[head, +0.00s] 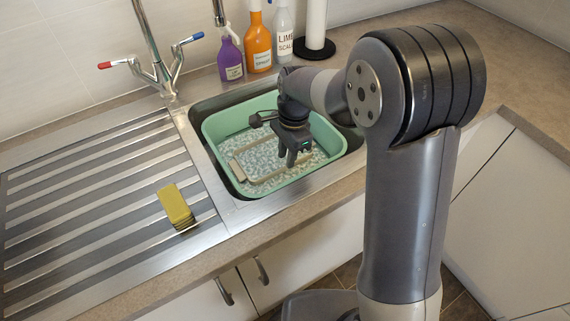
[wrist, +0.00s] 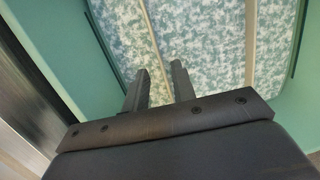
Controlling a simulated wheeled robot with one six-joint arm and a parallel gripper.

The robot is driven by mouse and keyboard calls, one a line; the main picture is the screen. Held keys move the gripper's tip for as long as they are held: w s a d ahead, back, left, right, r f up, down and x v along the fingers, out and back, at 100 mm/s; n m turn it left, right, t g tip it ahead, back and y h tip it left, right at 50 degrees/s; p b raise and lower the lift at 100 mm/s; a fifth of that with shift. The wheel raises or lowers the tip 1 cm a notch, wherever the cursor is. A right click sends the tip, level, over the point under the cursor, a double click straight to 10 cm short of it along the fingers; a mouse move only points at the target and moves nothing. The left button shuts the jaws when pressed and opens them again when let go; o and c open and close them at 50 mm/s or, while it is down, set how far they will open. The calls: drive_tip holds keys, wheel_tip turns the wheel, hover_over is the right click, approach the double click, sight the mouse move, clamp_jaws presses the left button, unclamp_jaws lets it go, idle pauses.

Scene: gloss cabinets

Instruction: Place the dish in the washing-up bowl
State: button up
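The green washing-up bowl (head: 268,190) sits in the sink, with white-and-grey mottled suds inside. A rectangular dish with a beige rim and a beige end handle (head: 237,171) lies low in the bowl, level with the suds. Its two long beige rims (wrist: 250,45) also show in the wrist view, with mottled blue-white between them. My gripper (head: 297,158) points down inside the bowl's outline, over the dish. The dish's far end is partly hidden behind my gripper in the head view.
A yellow sponge-like block (head: 175,206) lies on the ribbed drainer (head: 90,215). The tap (head: 160,75) stands behind the sink. A purple bottle (head: 230,58), an orange bottle (head: 258,42), a clear bottle (head: 283,38) and a paper roll (head: 316,25) line the back wall.

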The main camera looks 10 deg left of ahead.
wheel_tip(320, 180, up, 6)
drive_tip(key=shift+w+d, duration=0.25)
drive_tip(key=shift+d, duration=0.05)
